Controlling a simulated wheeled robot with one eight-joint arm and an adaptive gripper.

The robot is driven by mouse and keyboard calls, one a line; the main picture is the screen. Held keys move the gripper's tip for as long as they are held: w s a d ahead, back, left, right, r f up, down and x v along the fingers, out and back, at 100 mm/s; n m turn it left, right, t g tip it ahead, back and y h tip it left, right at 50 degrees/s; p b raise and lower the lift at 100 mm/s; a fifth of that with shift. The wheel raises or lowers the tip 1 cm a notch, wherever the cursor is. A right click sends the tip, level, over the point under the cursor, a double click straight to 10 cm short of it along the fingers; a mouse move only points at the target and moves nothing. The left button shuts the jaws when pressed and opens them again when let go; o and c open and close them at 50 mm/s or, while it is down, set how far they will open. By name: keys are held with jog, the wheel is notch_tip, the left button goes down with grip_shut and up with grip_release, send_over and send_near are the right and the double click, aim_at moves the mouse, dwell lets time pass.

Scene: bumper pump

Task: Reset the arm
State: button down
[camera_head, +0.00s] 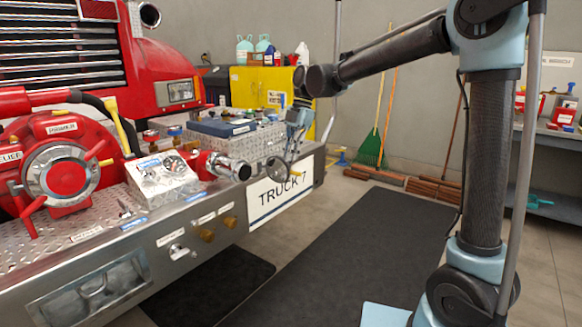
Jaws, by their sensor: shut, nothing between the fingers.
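My arm rises at the right of the head view, and its dark forearm reaches left over the floor mats to the truck bumper. My gripper (290,152) hangs from the wrist and points down beside the right end of the bumper top. It is small and partly merges with the metal fittings behind it. Its fingers look shut, and I see nothing held in it. The red fire truck (157,62) with its diamond-plate bumper (85,243) fills the left side.
On the bumper are a red pump (64,170), a gauge panel (160,175), a red valve with a metal outlet (222,165) and a blue case (222,127). A yellow cabinet (250,88) stands behind. Shelves (550,140) stand right. Dark mats (345,255) cover the floor.

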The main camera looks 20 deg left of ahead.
jog(key=d+f+m+t, duration=0.1)
jog(key=d+m+t, duration=0.2)
jog(key=d+m, duration=1.75)
jog(key=s+d+f+m, duration=0.3)
jog(key=s+d+f, duration=0.2)
jog(key=d, duration=0.4)
jog(key=s+d+f+m+t+h, duration=0.1)
jog(key=s+d+f+m, duration=0.2)
jog(key=d, duration=0.7)
jog(key=s+d+f+m+t, duration=0.1)
jog(key=s+d+f+m, duration=0.2)
jog(key=s+d+f, duration=0.4)
jog(key=d+f, duration=0.1)
jog(key=d, duration=0.1)
jog(key=shift+d+f+m+h, duration=0.3)
jog(key=shift+d+f+m, duration=0.05)
jog(key=shift+s, duration=0.1)
